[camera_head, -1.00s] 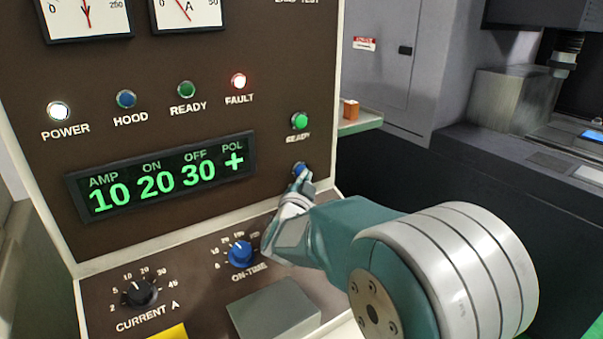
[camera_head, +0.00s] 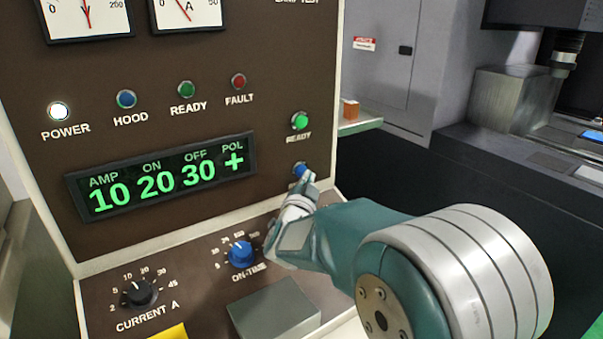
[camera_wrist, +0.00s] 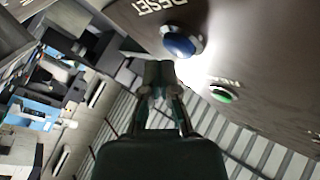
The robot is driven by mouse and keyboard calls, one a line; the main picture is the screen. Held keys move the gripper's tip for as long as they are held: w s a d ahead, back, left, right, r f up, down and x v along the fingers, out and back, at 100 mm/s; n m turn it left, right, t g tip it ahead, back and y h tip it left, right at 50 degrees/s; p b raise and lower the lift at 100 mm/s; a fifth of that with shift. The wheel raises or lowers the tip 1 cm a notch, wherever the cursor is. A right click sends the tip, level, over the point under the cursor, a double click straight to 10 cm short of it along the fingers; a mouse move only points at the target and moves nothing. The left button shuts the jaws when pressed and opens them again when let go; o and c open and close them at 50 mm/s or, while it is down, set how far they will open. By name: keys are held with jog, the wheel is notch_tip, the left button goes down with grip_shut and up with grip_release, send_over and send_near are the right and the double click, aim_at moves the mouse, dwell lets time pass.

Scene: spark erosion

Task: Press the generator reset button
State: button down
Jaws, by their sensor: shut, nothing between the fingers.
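The blue reset button (camera_head: 300,169) sits on the brown generator panel (camera_head: 200,225), below a green button (camera_head: 299,121). In the wrist view the blue button (camera_wrist: 182,41) has the lettering "RESET" beside it. My gripper (camera_head: 307,178) is shut and empty, with its tip at or just in front of the blue button; I cannot tell whether they touch. In the wrist view my gripper's fingertips (camera_wrist: 158,72) lie just below the button. The fault lamp (camera_head: 238,82) is dark. The power lamp (camera_head: 58,111) is lit white.
A display (camera_head: 162,176) reads 10, 20, 30 and +. The sloped console holds a black current knob (camera_head: 140,292), a blue on-time knob (camera_head: 240,254) and a grey box (camera_head: 273,309). A small orange block (camera_head: 351,109) rests on a green ledge to the right.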

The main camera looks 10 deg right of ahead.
jog(key=s+d, duration=0.2)
jog(key=s, duration=0.3)
jog(key=shift+s+d, duration=0.15)
jog(key=shift+s, duration=0.15)
dwell(0.7)
jog(key=s+a+f+n+g+y, duration=0.2)
jog(key=s+a+n+g+y, duration=0.25)
jog(key=s+n+y, duration=0.55)
jog(key=s+d+f+g, duration=0.1)
jog(key=s+g, duration=0.1)
jog(key=s, duration=0.4)
jog(key=s+d+f+n+g+h, duration=0.1)
jog(key=s+f+g, duration=0.1)
jog(key=s, duration=0.4)
jog(key=s+d+f+n+g+h, duration=0.1)
jog(key=s+g, duration=0.3)
jog(key=s, duration=0.3)
jog(key=shift+d+f, duration=0.35)
